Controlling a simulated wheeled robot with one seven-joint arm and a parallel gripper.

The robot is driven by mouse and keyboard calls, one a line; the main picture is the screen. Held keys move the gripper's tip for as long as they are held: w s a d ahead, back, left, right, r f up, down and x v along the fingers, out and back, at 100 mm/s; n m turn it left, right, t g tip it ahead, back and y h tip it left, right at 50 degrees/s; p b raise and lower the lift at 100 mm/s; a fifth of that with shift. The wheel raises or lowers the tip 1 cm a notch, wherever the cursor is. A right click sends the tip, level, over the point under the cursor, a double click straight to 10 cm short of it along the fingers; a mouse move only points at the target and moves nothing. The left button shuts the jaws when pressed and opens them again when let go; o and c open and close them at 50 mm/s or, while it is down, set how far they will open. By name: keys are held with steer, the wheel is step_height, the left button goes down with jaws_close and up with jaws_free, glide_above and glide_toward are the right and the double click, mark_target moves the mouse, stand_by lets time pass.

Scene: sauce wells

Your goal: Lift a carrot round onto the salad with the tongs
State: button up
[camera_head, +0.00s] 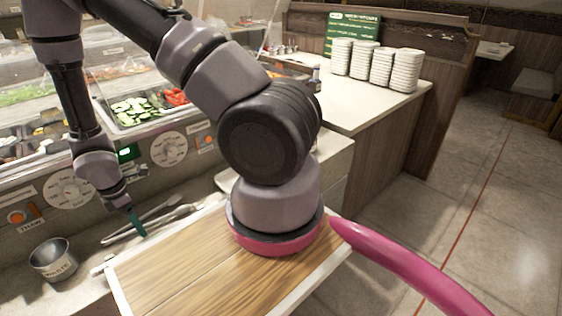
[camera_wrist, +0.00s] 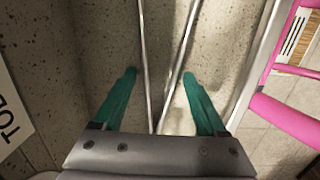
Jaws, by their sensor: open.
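The metal tongs (camera_head: 160,218) lie on the narrow speckled counter in front of the wells. In the wrist view their two long arms (camera_wrist: 149,70) run between my fingers and meet near the gripper's body. My gripper (camera_wrist: 158,76) has two teal fingers, spread apart, one on each side of the tongs and with a gap to them. In the head view my gripper (camera_head: 137,222) points down at the tongs, with one teal finger visible. I cannot make out carrot rounds or the salad to be topped for certain.
Behind the clear guard are wells of cucumber slices (camera_head: 135,110), red pieces (camera_head: 175,97) and green leaves (camera_head: 25,95). A metal waste bowl (camera_head: 53,260) stands at left on the counter. Stacked white plates (camera_head: 372,65) stand on a far counter. My arm hides part of the scene.

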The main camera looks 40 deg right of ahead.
steer(key=shift+c, duration=0.3)
steer(key=c, duration=0.6)
steer(key=shift+c, duration=0.2)
step_height(320, 180, up, 12)
steer(key=shift+s, duration=0.1)
